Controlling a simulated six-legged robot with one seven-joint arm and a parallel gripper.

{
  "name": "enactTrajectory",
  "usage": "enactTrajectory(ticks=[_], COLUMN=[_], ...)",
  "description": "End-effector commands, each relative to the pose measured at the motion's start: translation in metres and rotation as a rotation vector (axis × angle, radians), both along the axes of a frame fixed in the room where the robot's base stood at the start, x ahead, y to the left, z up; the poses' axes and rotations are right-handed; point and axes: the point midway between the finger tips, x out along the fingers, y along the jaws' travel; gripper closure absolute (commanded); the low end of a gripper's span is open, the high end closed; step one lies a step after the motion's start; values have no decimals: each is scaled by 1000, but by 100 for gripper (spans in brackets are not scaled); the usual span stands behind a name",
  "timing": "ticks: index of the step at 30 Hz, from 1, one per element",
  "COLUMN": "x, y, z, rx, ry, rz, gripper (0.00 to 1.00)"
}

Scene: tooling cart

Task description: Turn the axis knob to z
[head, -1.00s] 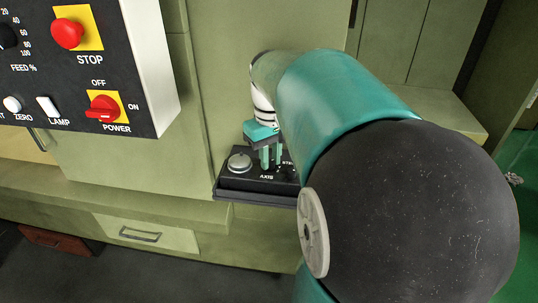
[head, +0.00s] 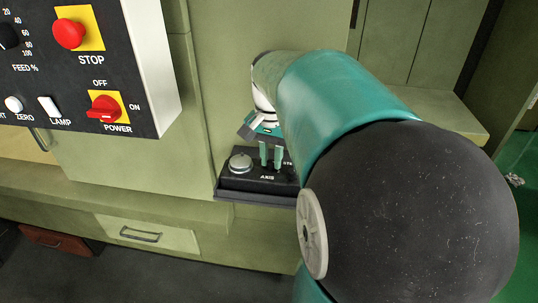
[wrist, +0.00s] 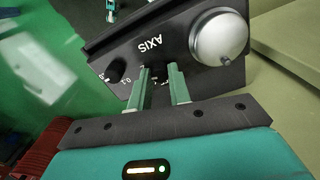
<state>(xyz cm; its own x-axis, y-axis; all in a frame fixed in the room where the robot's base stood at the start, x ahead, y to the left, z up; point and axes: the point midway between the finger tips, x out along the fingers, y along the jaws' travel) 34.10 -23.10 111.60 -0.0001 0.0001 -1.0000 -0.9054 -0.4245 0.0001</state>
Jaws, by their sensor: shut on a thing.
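The small black box labelled AXIS (head: 231,183) sits on a ledge against the green cabinet. It also shows upside down in the wrist view (wrist: 181,73). My gripper (head: 271,156) reaches down to the box. Its two teal fingers, also in the wrist view (wrist: 161,86), are shut on the axis knob beside the AXIS label. The fingers hide most of the knob, and I cannot read which letter it points to.
A silver dome (head: 240,162) is on the same box, close to the fingers. A black step knob (wrist: 115,70) is on their other side. A control panel (head: 142,112) with a red stop button (head: 68,34) and a red power switch (head: 103,108) hangs at the left.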

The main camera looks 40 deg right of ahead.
Motion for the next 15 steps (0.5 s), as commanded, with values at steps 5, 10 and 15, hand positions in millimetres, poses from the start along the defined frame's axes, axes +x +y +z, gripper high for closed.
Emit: enactTrajectory(ticks=[5,10,15], x=[0,0,0], y=[0,0,0], z=[1,1,1], rx=[0,-1,-1], ry=[-1,-1,-1], rz=[-138,-235,-294], gripper=[100,100,100])
